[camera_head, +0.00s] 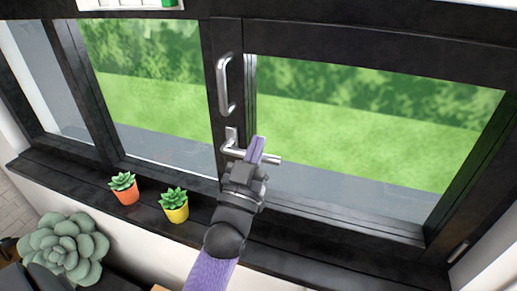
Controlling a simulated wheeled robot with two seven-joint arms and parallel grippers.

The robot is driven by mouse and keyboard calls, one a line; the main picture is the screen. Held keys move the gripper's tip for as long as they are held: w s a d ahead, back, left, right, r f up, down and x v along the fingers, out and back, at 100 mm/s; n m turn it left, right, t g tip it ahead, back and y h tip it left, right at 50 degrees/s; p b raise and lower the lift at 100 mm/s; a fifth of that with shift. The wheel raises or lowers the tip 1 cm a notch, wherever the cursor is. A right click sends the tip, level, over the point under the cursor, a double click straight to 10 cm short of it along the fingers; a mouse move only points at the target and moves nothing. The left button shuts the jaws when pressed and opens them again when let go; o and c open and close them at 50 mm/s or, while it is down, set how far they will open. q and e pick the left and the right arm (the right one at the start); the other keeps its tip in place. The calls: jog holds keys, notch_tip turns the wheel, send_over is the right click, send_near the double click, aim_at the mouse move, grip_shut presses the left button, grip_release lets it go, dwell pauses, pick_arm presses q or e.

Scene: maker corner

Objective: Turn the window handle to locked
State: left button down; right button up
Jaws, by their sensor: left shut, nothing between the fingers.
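The window handle (231,139) is a silver lever on the dark frame post. Its plate is upright and its lever points to the right, close to level, with its tip (271,159) showing past my gripper. My left gripper (256,150) is at the lever, its purple fingers together with nothing seen between them. The fingers overlap the middle of the lever in the picture; I cannot tell whether they touch it. They hide part of the lever. My right gripper is not in view.
A silver pull bar (222,85) is fixed above the handle. An orange pot (127,196) and a yellow pot (177,213) with succulents stand on the dark sill, left of my arm. A large succulent (65,246) is at lower left. The sill right of my arm looks clear.

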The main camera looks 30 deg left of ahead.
pick_arm(q)
jog(key=shift+w+a+f, duration=0.1)
jog(key=shift+w+f, duration=0.15)
jog(key=shift+f, duration=0.35)
jog(key=shift+w+a+f, duration=0.1)
jog(key=shift+w+f, duration=0.1)
jog(key=shift+f, duration=0.4)
jog(key=shift+w+f, duration=0.25)
jog(key=shift+f, duration=0.35)
jog(key=shift+f+m+h+b, duration=0.25)
jog(key=shift+m+h+b, duration=0.15)
jog(key=shift+m, duration=0.2)
jog(key=shift+f+m+h, duration=0.25)
jog(key=shift+m+h, duration=0.15)
jog(key=shift+m, duration=0.2)
jog(key=s+a+f+m+g+h, duration=0.1)
jog(key=a+f+m+g+h, duration=0.2)
jog(key=m, duration=0.8)
jog(key=a+f+m+g+h, duration=0.3)
jog(key=f+m+h, duration=0.2)
jog(key=m, duration=0.5)
jog(key=shift+s+a+f+m+h, duration=0.25)
jog(key=shift+s+a+m+h, duration=0.15)
jog(key=shift+h, duration=0.1)
jog(key=shift+a+g, duration=0.1)
jog(key=shift+g, duration=0.2)
